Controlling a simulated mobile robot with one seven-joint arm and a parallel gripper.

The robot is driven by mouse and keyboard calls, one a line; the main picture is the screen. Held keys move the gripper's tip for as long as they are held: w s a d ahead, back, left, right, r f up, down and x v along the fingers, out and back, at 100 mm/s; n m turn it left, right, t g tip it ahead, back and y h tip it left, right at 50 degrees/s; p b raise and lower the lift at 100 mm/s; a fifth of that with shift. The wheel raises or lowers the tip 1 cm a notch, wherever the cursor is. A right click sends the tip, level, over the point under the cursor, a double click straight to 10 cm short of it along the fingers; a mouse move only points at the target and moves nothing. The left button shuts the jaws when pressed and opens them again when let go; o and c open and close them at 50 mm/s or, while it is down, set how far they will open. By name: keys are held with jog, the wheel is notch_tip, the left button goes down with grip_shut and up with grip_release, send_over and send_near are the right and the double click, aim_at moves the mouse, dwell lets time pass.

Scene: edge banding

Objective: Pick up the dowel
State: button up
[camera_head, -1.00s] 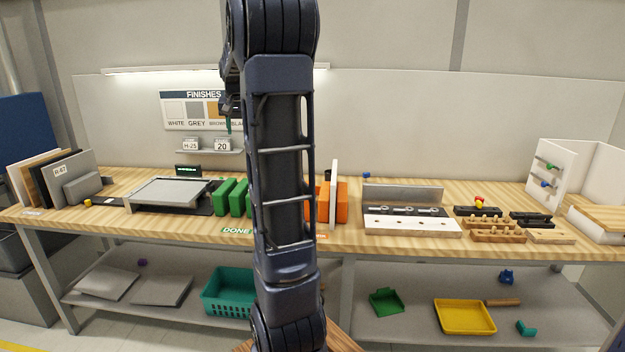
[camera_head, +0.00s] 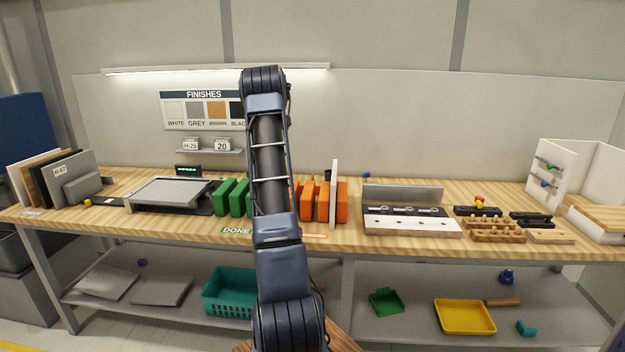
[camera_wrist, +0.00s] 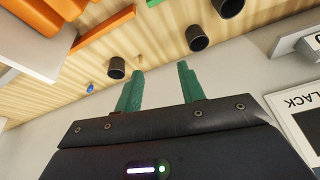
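A brown wooden rack (camera_head: 497,230) with several short upright pegs, which look like dowels, stands on the right part of the bench. The pegs are too small to tell apart. My gripper (camera_wrist: 160,68) shows in the wrist view with its two green fingers apart and nothing between them. In the head view it is hidden behind my arm, left of the middle and far from the rack.
A white board with holes (camera_head: 412,224) lies left of the rack. Orange blocks (camera_head: 308,203) hold a white upright panel (camera_head: 333,195); green blocks (camera_head: 237,200) stand further left. Black cylinders (camera_wrist: 197,39) are near my fingers in the wrist view. A white corner stand (camera_head: 548,172) is at far right.

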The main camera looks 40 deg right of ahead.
jog(key=w+d+f+m, duration=0.2)
jog(key=w+d+f, duration=0.1)
jog(key=d+f, duration=0.7)
jog(key=g+h, duration=0.1)
send_near(313, 177)
jog(key=f, duration=0.1)
jog(key=w+d+f, duration=0.1)
jog(key=f, duration=0.1)
jog(key=shift+w+d+f+m, duration=0.1)
jog(key=shift+w+d+m, duration=0.15)
jog(key=shift+w+m, duration=0.1)
jog(key=shift+s+x, duration=0.15)
jog(key=shift+x, duration=1.15)
jog(key=shift+s+x, duration=0.1)
jog(key=shift+x, duration=1.2)
jog(key=shift+a, duration=0.1)
grip_shut()
